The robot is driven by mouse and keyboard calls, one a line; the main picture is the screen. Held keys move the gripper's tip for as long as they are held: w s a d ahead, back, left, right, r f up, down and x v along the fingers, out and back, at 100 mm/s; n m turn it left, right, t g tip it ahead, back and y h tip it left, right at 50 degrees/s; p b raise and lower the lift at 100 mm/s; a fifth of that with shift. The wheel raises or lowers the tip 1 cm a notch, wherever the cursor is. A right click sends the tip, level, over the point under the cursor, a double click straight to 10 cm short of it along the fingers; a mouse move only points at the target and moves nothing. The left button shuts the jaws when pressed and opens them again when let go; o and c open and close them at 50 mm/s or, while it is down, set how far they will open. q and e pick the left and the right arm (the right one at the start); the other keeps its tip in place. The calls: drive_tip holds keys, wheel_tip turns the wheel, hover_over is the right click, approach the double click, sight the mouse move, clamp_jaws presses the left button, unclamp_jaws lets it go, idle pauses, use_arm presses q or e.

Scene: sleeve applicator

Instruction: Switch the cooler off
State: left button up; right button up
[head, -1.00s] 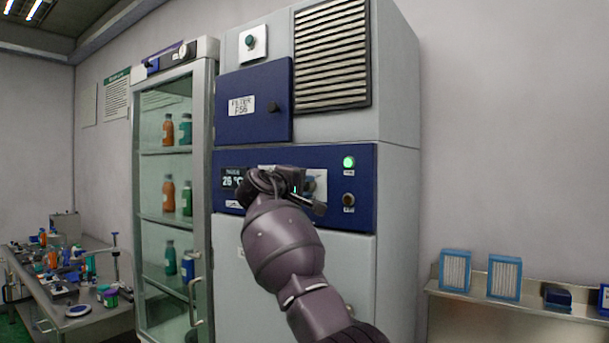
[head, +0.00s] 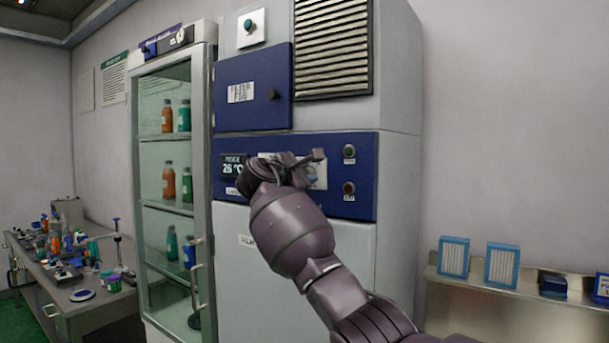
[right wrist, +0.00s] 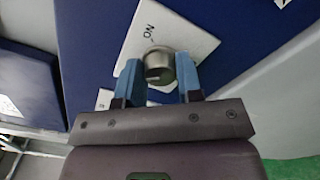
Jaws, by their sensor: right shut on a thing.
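The cooler (head: 300,235) is a tall grey cabinet with a dark blue control panel (head: 365,160). A display on the panel (head: 233,166) reads about 26 °C. The upper indicator lamp (head: 349,151) looks dark green and unlit; a dark reddish lamp (head: 348,188) sits below it. My right gripper (head: 300,165) is at the panel and covers its middle. In the right wrist view, a round metal knob (right wrist: 158,66) stands on a white plate (right wrist: 190,40) marked "ON". The blue fingers of my right gripper (right wrist: 158,84) are shut on the knob, one on each side. My left gripper is not in view.
A glass-door cabinet (head: 205,120) with bottles stands left of the cooler. A cluttered bench (head: 90,305) is at the far left. A shelf (head: 510,297) with blue-framed filters (head: 502,264) is at the right. A blue filter door (head: 253,115) sits above the panel.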

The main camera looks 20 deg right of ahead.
drive_tip(key=shift+n, duration=0.5)
drive_tip(key=o, duration=0.9)
drive_tip(key=b+v, duration=0.3)
drive_tip(key=v, duration=0.8)
